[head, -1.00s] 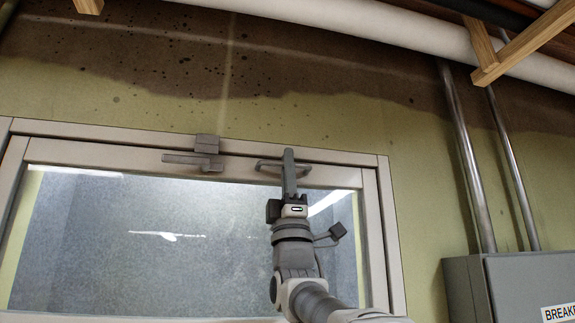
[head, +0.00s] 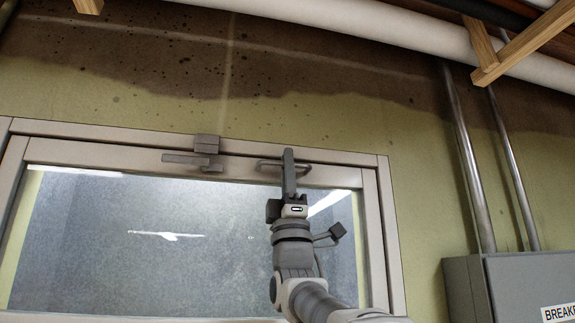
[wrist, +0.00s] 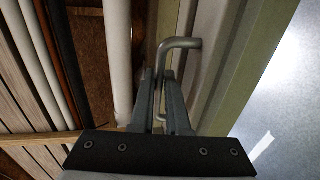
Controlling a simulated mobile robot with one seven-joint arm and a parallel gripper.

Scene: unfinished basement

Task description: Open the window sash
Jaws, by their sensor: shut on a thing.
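The window sash (head: 95,180) is a pale framed pane with frosted glass, set in a pale outer frame (head: 340,157) in the wall. A grey bar handle (head: 318,167) is on the sash's top rail, right of the middle. It also shows as a bent metal bar in the wrist view (wrist: 182,43). My gripper (head: 288,158) is at the handle, its fingers (wrist: 160,80) shut around the bar. A grey latch (head: 190,160) sits on the top rail to the left of the handle. The handle's middle is partly hidden by my fingers.
A grey breaker box (head: 520,270) is on the wall at the lower right, with metal conduits (head: 465,150) rising from it. A white pipe (head: 350,32) and wooden braces (head: 520,45) run overhead.

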